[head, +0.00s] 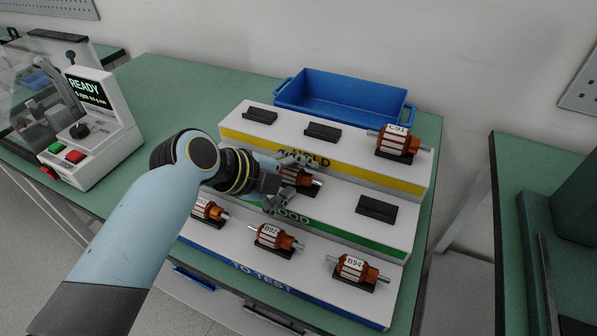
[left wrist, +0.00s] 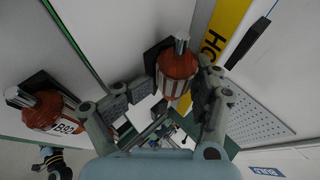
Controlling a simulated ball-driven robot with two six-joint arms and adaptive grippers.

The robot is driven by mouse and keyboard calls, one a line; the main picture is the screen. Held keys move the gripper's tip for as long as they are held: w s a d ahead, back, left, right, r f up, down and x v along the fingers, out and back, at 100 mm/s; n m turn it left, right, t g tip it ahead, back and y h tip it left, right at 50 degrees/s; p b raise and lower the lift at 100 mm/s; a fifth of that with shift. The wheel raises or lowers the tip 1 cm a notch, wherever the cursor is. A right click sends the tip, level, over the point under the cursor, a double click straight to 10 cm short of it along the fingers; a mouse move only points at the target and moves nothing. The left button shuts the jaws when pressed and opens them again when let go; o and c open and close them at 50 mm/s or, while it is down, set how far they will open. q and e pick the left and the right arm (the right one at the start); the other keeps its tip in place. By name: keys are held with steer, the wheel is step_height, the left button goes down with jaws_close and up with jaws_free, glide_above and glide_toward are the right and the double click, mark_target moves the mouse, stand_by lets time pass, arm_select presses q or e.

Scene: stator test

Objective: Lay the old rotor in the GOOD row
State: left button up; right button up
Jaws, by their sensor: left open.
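A copper-coloured rotor (head: 300,179) lies in the middle of the GOOD row (head: 345,234); its label is hidden. My left gripper (head: 287,181) is open around it, one finger on each side. In the left wrist view this rotor (left wrist: 177,68) shows between the spread fingers (left wrist: 172,85). I cannot tell whether they touch it. An empty dark cradle (head: 376,208) is at the right of the GOOD row. The row's left end is hidden by my arm. I cannot tell which rotor is the old one. My right gripper is not in view.
Rotor C91 (head: 397,142) sits at the right of the HOLD row, beside two empty cradles (head: 322,131). The TO TEST row holds B92 (head: 272,238), B94 (head: 354,271) and a partly hidden rotor (head: 208,210). A blue bin (head: 345,112) stands behind; a READY tester (head: 95,130) is left.

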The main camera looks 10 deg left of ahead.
arm_select(q)
steer(key=shift+r, duration=0.2)
steer(key=shift+w+r, duration=0.1)
steer(key=shift+r, duration=0.15)
steer(key=v, duration=1.1)
steer(key=shift+s+a, duration=0.3)
steer(key=shift+s, duration=0.05)
steer(key=shift+s, duration=0.1)
